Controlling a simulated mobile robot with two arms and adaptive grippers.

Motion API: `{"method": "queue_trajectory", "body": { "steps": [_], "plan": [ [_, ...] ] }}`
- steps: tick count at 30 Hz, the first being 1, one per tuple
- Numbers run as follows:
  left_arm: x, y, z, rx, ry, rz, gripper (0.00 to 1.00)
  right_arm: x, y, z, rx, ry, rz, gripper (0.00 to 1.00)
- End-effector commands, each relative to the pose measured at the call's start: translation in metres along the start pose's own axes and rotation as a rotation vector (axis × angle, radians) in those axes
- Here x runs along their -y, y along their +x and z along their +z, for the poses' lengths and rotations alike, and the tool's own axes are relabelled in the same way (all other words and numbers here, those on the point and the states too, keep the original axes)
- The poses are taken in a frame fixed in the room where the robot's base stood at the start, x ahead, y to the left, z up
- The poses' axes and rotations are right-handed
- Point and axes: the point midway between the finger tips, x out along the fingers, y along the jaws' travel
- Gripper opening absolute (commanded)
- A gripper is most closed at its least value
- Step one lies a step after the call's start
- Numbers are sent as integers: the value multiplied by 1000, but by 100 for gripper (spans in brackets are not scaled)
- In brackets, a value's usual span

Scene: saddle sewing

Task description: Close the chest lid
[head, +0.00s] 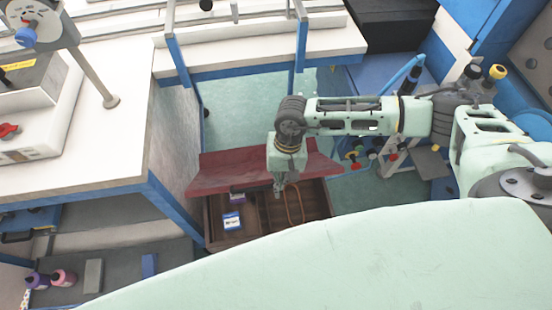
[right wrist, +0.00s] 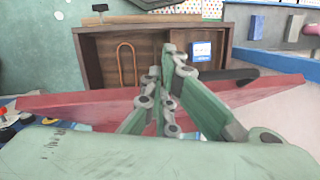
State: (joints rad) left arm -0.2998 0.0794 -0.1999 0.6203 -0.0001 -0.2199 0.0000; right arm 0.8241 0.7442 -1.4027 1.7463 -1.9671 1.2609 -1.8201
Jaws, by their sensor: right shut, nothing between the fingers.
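The chest (head: 208,220) is a dark brown wooden box on the floor below the workbench, partly hidden by my pale green body in the head view. Its dark red lid (head: 226,172) stands open, tilted back along the far side. In the right wrist view the lid (right wrist: 75,106) crosses as a red band in front of the chest (right wrist: 94,64). My right gripper (head: 279,190) points down over the chest opening, just on the near side of the lid. In the right wrist view its fingertips (right wrist: 170,52) are together and empty. I cannot tell whether it touches the lid. My left gripper is not in view.
In the chest lie a blue-and-white packet (head: 232,221) and an orange loop (head: 294,204). A white bench with a blue edge (head: 150,130) stands close on the left. Another bench (head: 255,60) is behind. Green floor (head: 240,115) is open behind the lid.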

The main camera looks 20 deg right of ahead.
Motion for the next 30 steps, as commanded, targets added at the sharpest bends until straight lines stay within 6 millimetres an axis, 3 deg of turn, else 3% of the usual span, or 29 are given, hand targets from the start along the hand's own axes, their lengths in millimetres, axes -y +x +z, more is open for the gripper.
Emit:
{"method": "queue_trajectory", "body": {
  "steps": [1,3,12,30],
  "plan": [
    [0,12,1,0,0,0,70,-4,17,10,6,-3,1,0],
    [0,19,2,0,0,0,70,-7,29,20,5,-2,0,0],
    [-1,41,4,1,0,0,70,-14,64,47,4,-1,-2,0],
    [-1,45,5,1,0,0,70,-16,72,52,2,-1,-1,0]
  ]
}}
